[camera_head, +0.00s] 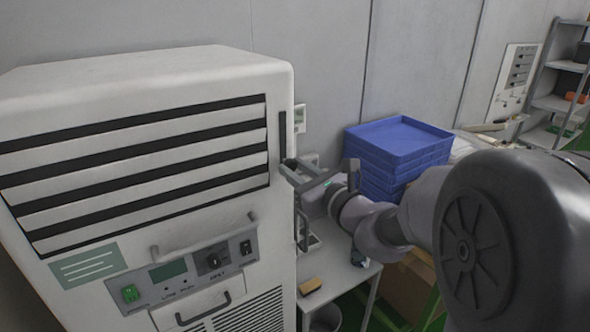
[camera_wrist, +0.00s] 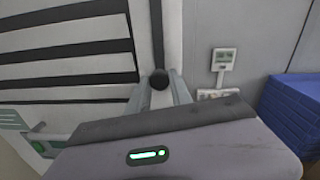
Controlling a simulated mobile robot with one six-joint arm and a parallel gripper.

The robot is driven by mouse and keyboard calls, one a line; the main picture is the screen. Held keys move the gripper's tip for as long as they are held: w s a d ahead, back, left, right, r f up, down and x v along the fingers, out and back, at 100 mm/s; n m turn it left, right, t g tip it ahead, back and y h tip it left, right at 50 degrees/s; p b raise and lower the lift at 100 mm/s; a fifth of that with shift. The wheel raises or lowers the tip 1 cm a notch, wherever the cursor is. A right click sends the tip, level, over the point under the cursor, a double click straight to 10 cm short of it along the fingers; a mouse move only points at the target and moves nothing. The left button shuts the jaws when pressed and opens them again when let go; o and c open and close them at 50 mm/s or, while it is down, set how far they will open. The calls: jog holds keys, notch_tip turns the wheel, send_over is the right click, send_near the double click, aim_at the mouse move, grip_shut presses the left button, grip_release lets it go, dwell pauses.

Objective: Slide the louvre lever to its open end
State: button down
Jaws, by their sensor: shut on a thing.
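The louvre panel (camera_head: 130,165) is on the front of a white cabinet, with broad pale slats and dark gaps between them. A dark upright slot (camera_head: 283,131) runs beside its right edge. In the wrist view, the lever's round black knob (camera_wrist: 159,80) sits between my fingers, and the slot (camera_wrist: 157,35) continues above it. My gripper (camera_head: 290,165) reaches in from the right at the slot's lower part. It also shows in the wrist view (camera_wrist: 160,92), shut on the knob. The slot's lower end is hidden by my gripper.
A control panel (camera_head: 187,273) with a handle bar projects below the louvres. Blue stacked trays (camera_head: 400,137) stand on a table to the right, near my arm. A wall thermostat-like box (camera_wrist: 223,58) is right of the cabinet. The cabinet front above my gripper looks clear.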

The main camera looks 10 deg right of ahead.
dwell(0.3)
jog(key=p, duration=0.7)
send_near(282, 124)
jog(key=x, duration=0.5)
jog(key=shift+r, duration=0.25)
jog(key=shift+f+b, duration=0.2)
jog(key=shift+b, duration=0.1)
jog(key=c, duration=1.1)
grip_release()
jog(key=shift+c, duration=0.2)
